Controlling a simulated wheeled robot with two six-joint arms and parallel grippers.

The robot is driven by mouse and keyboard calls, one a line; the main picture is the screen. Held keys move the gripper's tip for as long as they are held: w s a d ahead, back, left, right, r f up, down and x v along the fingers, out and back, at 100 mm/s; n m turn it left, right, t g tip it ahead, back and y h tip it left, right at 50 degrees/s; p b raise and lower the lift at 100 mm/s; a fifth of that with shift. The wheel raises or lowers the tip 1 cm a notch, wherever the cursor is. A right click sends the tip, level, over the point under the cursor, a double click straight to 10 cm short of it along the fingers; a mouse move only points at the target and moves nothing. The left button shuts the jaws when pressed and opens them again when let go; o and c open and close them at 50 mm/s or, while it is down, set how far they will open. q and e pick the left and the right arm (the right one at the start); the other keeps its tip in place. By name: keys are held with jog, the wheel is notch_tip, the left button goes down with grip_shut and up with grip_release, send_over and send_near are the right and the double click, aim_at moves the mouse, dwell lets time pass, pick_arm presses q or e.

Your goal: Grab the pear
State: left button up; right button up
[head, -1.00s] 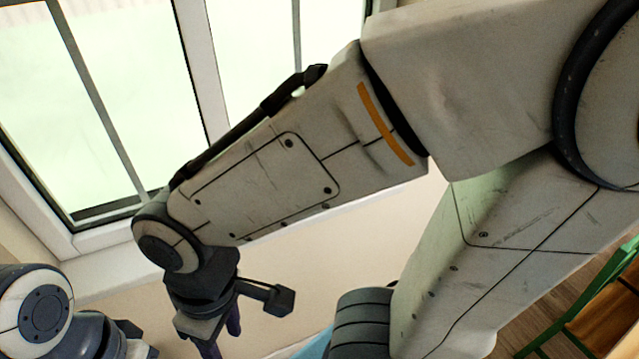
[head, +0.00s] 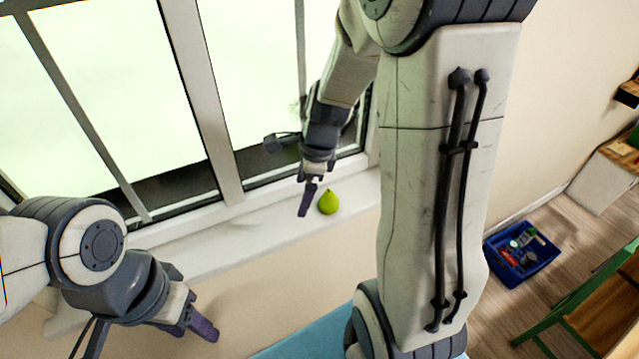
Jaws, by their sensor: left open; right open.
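A green pear (head: 328,203) sits upright on the white window sill (head: 270,229) in the head view. My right gripper (head: 307,200) points down just left of the pear, with its fingers at about the pear's height in the picture. It is open and holds nothing; I cannot tell whether it touches the pear. My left gripper (head: 204,328) is at the lower left, apart from the pear, open and empty. One of its fingers is mostly hidden behind the other.
The window (head: 110,90) stands behind the sill. A blue crate (head: 521,275) with small items is on the wooden floor at the right, near a green-framed piece of furniture (head: 570,310). A light blue surface (head: 310,338) shows at the bottom. The sill left of the pear is clear.

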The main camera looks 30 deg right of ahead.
aim_at(332, 196)
jog(key=d+f+m, duration=0.2)
jog(key=d+m, duration=0.1)
jog(key=w+d+f+m, duration=0.1)
jog(key=d+f+m, duration=0.1)
jog(key=d+m, duration=0.1)
jog(key=d+f+m, duration=0.2)
jog(key=d+m, duration=0.1)
jog(key=d, duration=0.1)
jog(key=shift+w+t+h, duration=0.3)
jog(key=shift+w+h, duration=0.1)
jog(key=b+x, duration=0.2)
jog(key=x, duration=0.3)
jog(key=shift+w+a+f, duration=0.1)
jog(key=shift+a+f, duration=0.15)
jog(key=shift+f, duration=0.15)
jog(key=c, duration=1.4)
jog(key=shift+r, duration=0.2)
